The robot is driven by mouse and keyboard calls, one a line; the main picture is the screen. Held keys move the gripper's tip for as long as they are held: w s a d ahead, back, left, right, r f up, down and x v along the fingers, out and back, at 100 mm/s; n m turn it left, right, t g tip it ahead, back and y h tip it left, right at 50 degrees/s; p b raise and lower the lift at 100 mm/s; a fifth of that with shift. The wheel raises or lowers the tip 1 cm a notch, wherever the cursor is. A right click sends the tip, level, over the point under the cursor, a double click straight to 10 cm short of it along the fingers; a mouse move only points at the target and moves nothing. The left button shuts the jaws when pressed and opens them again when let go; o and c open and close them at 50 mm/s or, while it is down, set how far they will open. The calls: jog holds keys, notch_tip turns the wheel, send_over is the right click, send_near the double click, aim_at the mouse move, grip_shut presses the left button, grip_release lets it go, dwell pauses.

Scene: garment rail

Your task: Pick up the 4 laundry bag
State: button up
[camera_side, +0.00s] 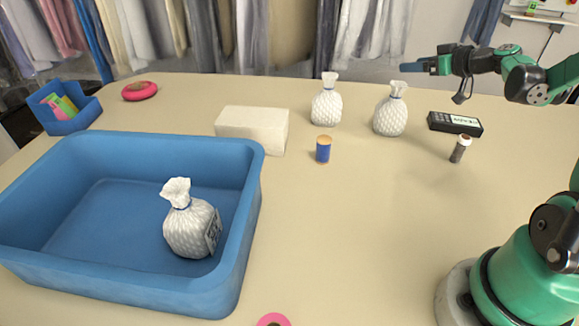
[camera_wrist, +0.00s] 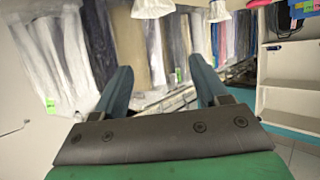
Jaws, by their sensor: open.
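Three white quilted laundry bags with tied necks show in the side view. One bag (camera_side: 190,222) stands in the blue tub (camera_side: 250,215), with a dark-printed label on its right side that I cannot read. A second bag (camera_side: 326,104) and a third bag (camera_side: 391,112) stand upright on the table at the back. No number shows on these two, so I cannot tell which is bag 4. My gripper (camera_side: 414,68) is in the air above and right of the third bag, pointing left. The wrist view shows its two fingers (camera_wrist: 160,82) spread, with nothing between them.
A cream block (camera_side: 252,129), a blue thread spool (camera_side: 323,149), a dark spool (camera_side: 460,149) and a black device (camera_side: 455,123) lie around the bags. A red ring (camera_side: 139,91) and a small blue bin (camera_side: 66,108) are at back left.

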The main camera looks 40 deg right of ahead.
aim_at(388, 102)
notch_tip(388, 102, down, 6)
jog(key=shift+w, duration=0.1)
jog(key=shift+x, duration=2.8)
jog(key=shift+a, duration=0.1)
grip_shut()
